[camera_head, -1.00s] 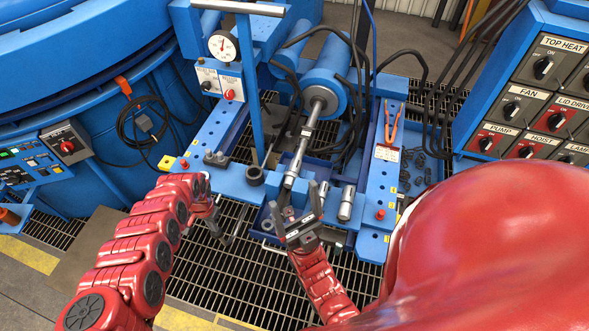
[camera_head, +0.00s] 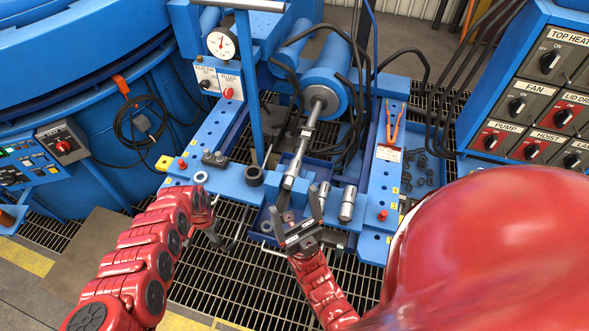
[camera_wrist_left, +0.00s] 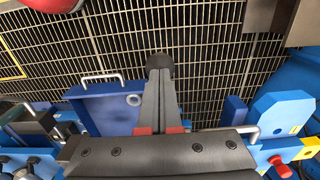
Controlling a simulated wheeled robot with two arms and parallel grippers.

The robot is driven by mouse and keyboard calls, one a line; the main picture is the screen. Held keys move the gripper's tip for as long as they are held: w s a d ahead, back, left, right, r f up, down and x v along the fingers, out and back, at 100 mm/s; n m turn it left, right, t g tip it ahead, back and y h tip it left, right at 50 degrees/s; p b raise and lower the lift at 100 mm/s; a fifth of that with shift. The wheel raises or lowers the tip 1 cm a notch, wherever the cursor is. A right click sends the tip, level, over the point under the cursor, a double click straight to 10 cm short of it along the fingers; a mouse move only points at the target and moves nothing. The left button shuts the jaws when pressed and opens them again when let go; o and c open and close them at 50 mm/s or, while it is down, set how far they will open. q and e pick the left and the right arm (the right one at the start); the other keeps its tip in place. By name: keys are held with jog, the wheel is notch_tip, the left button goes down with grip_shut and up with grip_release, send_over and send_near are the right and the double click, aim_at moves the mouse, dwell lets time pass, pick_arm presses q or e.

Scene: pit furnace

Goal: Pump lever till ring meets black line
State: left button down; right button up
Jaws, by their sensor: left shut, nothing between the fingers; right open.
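A tall blue lever (camera_head: 248,85) with a grey crossbar handle (camera_head: 238,4) stands upright on the blue press frame. A steel rod (camera_head: 303,142) extends from a blue cylinder (camera_head: 322,88) and carries a darker band (camera_head: 307,132). I cannot make out for certain which mark is the ring or the black line. My left gripper (camera_head: 226,242) is low in front of the frame, well below the handle and touching nothing visible. Its closed, empty fingers (camera_wrist_left: 160,75) show over the grating in the left wrist view. My right gripper (camera_head: 298,212) is open and empty, close in front of the rod's near end.
A pressure gauge (camera_head: 222,43) sits left of the lever above a red knob (camera_head: 228,93). A loose silver ring (camera_head: 201,177) and dark collar (camera_head: 254,175) are on the frame. A control cabinet (camera_head: 520,110) stands right.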

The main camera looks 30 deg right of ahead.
pick_arm(q)
jog(key=shift+s+a+f+b, duration=0.1)
jog(key=shift+f+b, duration=0.1)
jog(key=shift+f, duration=0.2)
jog(key=shift+s+a+f+b, duration=0.1)
jog(key=shift+f+b, duration=0.05)
jog(key=shift+f, duration=0.25)
notch_tip(320, 180, up, 11)
jog(key=w+d+p, duration=0.2)
jog(key=p, duration=0.4)
jog(key=shift+f, duration=0.1)
jog(key=shift+f, duration=0.1)
